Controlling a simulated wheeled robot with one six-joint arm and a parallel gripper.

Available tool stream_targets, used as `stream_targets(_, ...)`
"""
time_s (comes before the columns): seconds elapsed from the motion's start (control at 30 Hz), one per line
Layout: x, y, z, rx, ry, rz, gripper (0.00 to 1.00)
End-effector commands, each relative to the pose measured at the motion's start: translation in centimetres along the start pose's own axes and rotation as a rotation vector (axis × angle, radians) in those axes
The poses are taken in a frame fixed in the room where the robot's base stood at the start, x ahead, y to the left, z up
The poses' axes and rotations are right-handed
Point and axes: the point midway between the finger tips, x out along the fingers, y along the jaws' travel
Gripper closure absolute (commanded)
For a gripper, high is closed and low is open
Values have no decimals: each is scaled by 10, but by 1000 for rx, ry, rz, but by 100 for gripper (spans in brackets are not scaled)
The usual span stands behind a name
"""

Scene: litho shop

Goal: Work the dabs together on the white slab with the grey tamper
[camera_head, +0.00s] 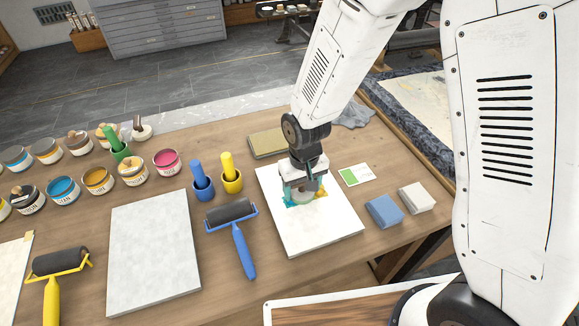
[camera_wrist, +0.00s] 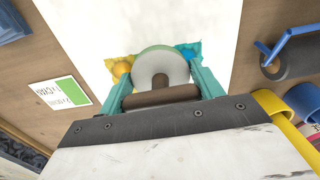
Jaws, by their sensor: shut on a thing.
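The white slab (camera_head: 322,236) lies flat on the wooden table, below my gripper (camera_head: 304,186). My gripper is shut on the grey tamper (camera_head: 303,198), whose pale round head and brown handle (camera_wrist: 160,97) show between the teal fingers in the wrist view. The tamper head (camera_wrist: 160,64) is over the slab and appears down at its surface; firm contact is hard to tell. A yellow dab (camera_wrist: 121,69) with an orange spot shows on one side of it, and a teal dab (camera_wrist: 189,51) with a blue spot on the other. The middle between them is hidden under the tamper.
Blue (camera_head: 384,211) and white blocks (camera_head: 416,197) and a green-marked card (camera_head: 355,175) lie right of the slab. A blue-handled roller (camera_head: 238,236), a grey slab (camera_head: 154,255) and blue and yellow cups with handles (camera_head: 231,180) stand left. Several ink tins are farther left.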

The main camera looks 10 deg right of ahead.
Motion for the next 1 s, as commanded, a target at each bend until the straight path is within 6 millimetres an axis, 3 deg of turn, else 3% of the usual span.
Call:
stream_targets(0.1,-4,4,-2,-1,3,0,71)
stream_targets(0.23,-41,1,-2,-5,11,-1,71)
stream_targets(0.6,-84,1,-2,-6,5,-1,71)
stream_targets(1.0,-92,2,-1,-3,2,0,71)
